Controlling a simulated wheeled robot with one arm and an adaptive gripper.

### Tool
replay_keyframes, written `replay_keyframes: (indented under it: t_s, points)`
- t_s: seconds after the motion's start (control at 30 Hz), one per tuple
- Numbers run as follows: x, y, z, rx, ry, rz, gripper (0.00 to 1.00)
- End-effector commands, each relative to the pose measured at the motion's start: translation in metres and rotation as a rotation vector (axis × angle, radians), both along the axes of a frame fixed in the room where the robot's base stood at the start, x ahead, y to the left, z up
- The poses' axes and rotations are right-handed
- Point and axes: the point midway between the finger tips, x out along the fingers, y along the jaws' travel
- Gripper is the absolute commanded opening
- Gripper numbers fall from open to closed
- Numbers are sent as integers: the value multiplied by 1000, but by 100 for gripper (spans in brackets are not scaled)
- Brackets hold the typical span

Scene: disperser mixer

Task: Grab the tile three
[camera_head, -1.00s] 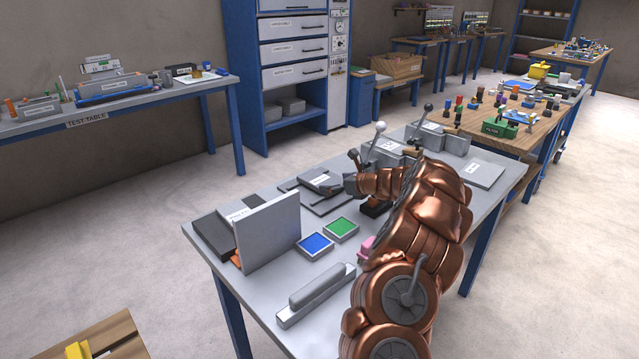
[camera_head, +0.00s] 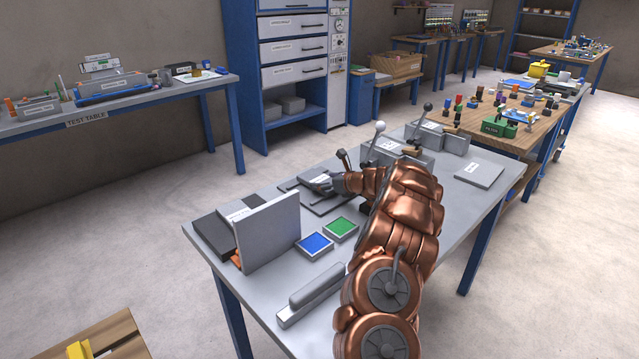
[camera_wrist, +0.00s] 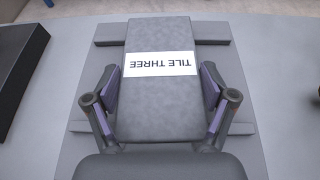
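Tile three is a grey rectangular block (camera_wrist: 160,105) with a white label reading "TILE THREE", upside down in the wrist view. It lies on a flat grey holder (camera_wrist: 105,42) on the table. My gripper (camera_wrist: 160,68) is open around it, one purple-padded finger along each long side. The pads are very close to the tile's sides; I cannot tell whether they touch. In the head view my gripper (camera_head: 326,185) is low over the holder and partly covers the tile.
A black block (camera_wrist: 20,65) lies left in the wrist view. On the table (camera_head: 262,290) are an upright grey panel (camera_head: 268,232), blue (camera_head: 314,244) and green (camera_head: 341,229) pads and a grey handled bar (camera_head: 312,295). Lever machines (camera_head: 385,148) stand behind my arm.

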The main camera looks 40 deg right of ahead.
Motion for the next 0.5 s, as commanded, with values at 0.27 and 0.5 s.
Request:
replay_keyframes:
  t_s: [0.27, 0.5]
  points:
    - [0, 0, 0, 0, 0, 0, 49]
    - [0, 0, 0, 0, 0, 0, 24]
